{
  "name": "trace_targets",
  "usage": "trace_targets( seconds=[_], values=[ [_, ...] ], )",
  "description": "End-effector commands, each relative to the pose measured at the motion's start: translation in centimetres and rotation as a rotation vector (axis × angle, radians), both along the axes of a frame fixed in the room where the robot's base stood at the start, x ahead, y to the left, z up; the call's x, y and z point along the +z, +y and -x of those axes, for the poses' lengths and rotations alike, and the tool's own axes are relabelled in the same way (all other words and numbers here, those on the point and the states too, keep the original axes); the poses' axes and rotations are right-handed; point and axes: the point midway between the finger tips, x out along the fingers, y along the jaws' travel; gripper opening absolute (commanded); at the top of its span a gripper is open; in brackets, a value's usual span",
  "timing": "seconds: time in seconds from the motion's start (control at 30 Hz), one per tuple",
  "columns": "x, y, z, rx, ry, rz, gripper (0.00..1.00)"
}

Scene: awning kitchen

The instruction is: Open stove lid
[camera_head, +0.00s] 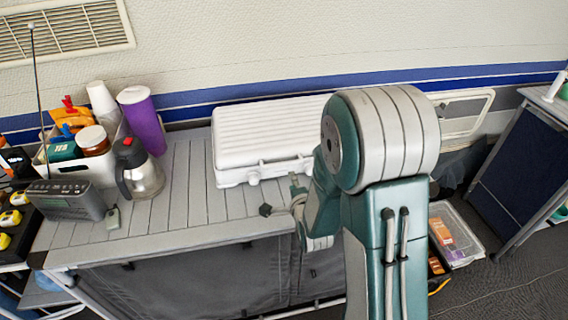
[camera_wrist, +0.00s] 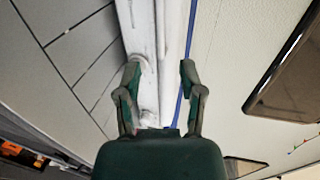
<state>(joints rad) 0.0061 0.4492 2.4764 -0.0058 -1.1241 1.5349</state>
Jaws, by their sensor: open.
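The white stove (camera_head: 262,135) stands on the slatted table, its ribbed lid (camera_head: 270,120) closed flat on top. Along its front show a pale handle bar and a round knob (camera_head: 253,178). My gripper (camera_head: 281,199) is open and empty in front of the stove's front side, above the table's front edge. My arm hides the stove's right part. In the wrist view, the stove (camera_wrist: 146,40) is a white upright strip between the fingers of my gripper (camera_wrist: 160,72). Whether a finger touches it cannot be told.
The slatted table (camera_head: 185,195) is clear left of the stove. A clear box (camera_head: 458,238) lies on the floor at right.

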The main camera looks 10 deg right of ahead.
Motion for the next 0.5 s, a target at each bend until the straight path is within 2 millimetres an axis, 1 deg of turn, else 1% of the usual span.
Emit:
trace_targets(
  seconds=[0.13,0.23,0.5],
  values=[
    [-0.5,0.0,-0.4,-0.008,-0.023,-0.036,0.51],
    [-0.7,0.0,-1.4,-0.008,-0.024,-0.037,0.51],
    [-1.7,0.0,-6.3,-0.007,-0.024,-0.035,0.51]
  ],
)
